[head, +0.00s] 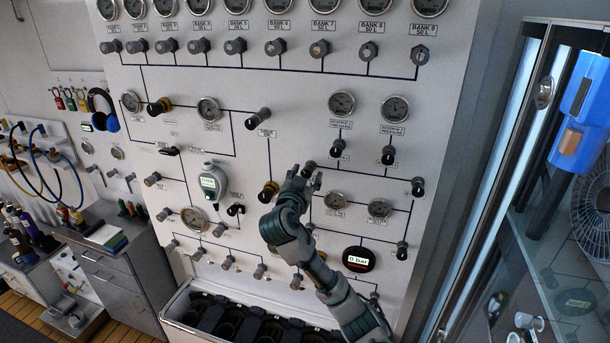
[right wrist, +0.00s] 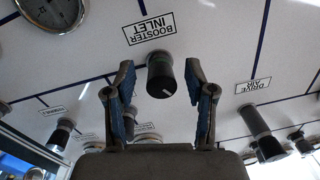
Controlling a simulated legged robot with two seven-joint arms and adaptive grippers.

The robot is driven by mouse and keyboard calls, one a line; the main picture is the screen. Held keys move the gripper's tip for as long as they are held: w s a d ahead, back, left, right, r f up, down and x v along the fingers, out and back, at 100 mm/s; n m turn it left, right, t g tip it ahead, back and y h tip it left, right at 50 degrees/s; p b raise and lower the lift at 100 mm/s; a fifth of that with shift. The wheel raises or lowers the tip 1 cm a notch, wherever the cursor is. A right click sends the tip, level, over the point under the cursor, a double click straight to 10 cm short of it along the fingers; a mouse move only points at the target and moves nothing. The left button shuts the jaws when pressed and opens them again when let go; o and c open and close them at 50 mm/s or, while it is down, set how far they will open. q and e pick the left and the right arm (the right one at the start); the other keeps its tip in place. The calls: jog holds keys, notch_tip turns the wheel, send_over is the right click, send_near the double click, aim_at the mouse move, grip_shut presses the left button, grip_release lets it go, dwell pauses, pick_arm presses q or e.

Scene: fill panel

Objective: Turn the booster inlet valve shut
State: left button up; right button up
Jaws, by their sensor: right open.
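The booster inlet valve (right wrist: 161,78) is a dark round knob with a short white mark on its face, in the middle of the right wrist view. Its BOOSTER INLET label (right wrist: 150,29) is on the panel beside it. My right gripper (right wrist: 159,92) is open, with one blue-padded finger on each side of the knob and visible gaps between. In the head view my right gripper (head: 306,177) is at the panel, right of centre, and largely covers the knob there. My left gripper is not in view.
The white panel (head: 230,90) carries many similar knobs and gauges. The drive air knob (right wrist: 262,138) is near my right gripper. A digital display (head: 358,259) is below my right gripper in the head view. A glass-fronted cabinet (head: 490,215) stands at right.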

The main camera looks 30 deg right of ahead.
jog(key=shift+a+r, duration=0.15)
jog(key=shift+a, duration=0.4)
jog(key=c, duration=0.6)
jog(key=shift+s, duration=0.1)
jog(key=c, duration=0.4)
jog(key=shift+s+d+r, duration=0.1)
jog(key=shift+d, duration=0.05)
grip_shut()
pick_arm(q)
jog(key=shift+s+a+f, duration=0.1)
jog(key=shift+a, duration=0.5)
pick_arm(e)
jog(key=shift+d, duration=0.15)
jog(key=shift+b, duration=0.45)
jog(key=m+b, duration=0.1)
jog(key=b, duration=0.1)
jog(key=m+b, duration=0.1)
jog(key=shift+f+m+b, duration=0.25)
jog(key=shift+m+b, duration=0.8)
jog(key=shift+m, duration=0.05)
pick_arm(q)
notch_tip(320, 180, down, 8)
jog(key=b, duration=0.1)
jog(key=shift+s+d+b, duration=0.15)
jog(key=shift+b, duration=0.25)
pick_arm(e)
jog(key=shift+r+m, duration=0.25)
jog(key=shift+m, duration=0.95)
